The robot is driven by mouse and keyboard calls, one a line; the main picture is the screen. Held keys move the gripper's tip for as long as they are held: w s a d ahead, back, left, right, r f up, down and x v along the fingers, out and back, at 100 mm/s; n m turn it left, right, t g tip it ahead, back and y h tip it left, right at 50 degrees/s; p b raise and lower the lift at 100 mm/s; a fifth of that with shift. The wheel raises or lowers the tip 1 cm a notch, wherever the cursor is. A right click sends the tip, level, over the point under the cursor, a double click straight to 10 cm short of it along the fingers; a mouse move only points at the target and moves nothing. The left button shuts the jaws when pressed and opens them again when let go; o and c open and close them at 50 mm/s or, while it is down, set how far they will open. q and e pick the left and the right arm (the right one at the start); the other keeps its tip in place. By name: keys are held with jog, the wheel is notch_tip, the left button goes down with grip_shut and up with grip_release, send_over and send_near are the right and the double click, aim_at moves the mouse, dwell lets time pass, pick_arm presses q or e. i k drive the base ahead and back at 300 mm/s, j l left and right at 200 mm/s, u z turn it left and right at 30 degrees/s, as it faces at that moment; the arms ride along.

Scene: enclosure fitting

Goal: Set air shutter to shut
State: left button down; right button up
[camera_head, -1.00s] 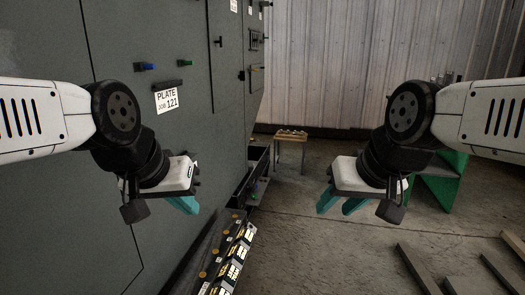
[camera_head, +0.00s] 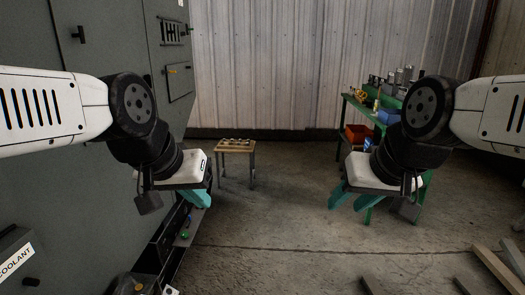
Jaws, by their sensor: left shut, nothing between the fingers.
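A slatted vent (camera_head: 171,32), which looks like the air shutter, is on the grey enclosure (camera_head: 110,110) at upper left. Dark vertical bars show in it, with a small knob at its right side. I cannot tell its setting. My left gripper (camera_head: 198,198) has teal fingers, is shut and empty, and is well below the vent in the picture, in front of the enclosure's lower part. My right gripper (camera_head: 350,203) is open and empty over the floor at right, apart from everything.
A small wooden table (camera_head: 236,147) stands at the back wall. A green workbench (camera_head: 352,107) with bottles and bins is behind my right arm. A dark trough (camera_head: 160,245) runs along the enclosure's foot. Beams (camera_head: 495,268) lie at lower right. The middle floor is clear.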

aim_at(169, 32)
jog(key=i, duration=1)
jog(key=i+l+u, duration=0.1)
jog(key=i, duration=0.9)
jog(key=i+j+u, duration=0.1)
jog(key=i+u, duration=0.25)
jog(key=i, duration=0.2)
jog(key=i+u, duration=0.4)
jog(key=i, duration=0.15)
